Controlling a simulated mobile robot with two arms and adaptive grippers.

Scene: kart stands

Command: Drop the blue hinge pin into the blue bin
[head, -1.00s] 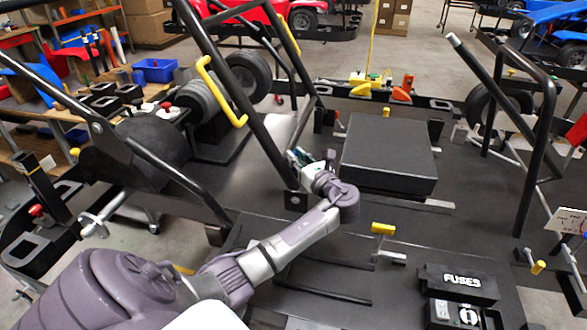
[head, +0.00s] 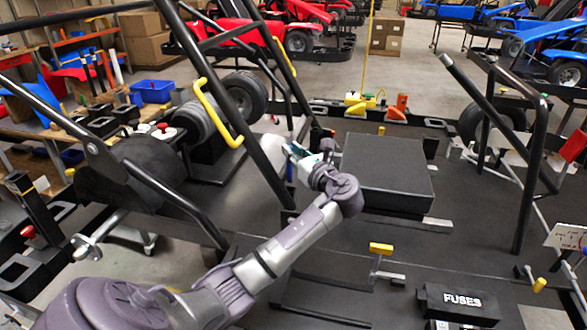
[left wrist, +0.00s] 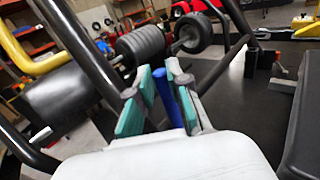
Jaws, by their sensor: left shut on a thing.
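My left gripper (head: 298,155) is shut on the blue hinge pin (left wrist: 168,97), which stands between its teal-padded fingers in the left wrist view. My right gripper is not in view.
Black frame tubes and a yellow grab handle (head: 211,112) lie between the gripper and the bin. A black box (head: 388,170) is right of the gripper. A fuse box (head: 460,303) is at the lower right. Concrete floor is open behind the kart.

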